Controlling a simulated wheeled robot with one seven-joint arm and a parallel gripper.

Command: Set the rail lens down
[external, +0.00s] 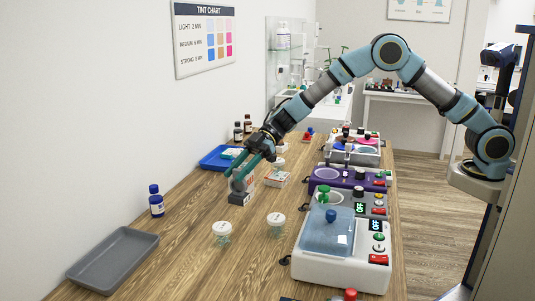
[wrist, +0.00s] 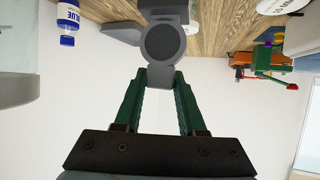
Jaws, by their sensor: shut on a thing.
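The rail lens (wrist: 162,42) is a grey mount with a dark round face, at the top middle of the wrist view. My gripper (wrist: 161,76) has green fingers, shut on the mount's near end. In the external view my gripper (external: 236,178) reaches down and left over the wooden table. A grey block (external: 240,198) shows right under the fingertips there, seemingly the lens's lower part. I cannot tell whether it touches the table. The fingers hide part of it.
A blue-capped bottle (external: 156,201) and a grey tray (external: 112,258) are at left. White-lidded jars (external: 222,229) stand in front. A blue tray (external: 219,158) and a small box (external: 277,179) lie nearby. White and purple machines (external: 340,262) line the right side. Bare wood lies between tray and jars.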

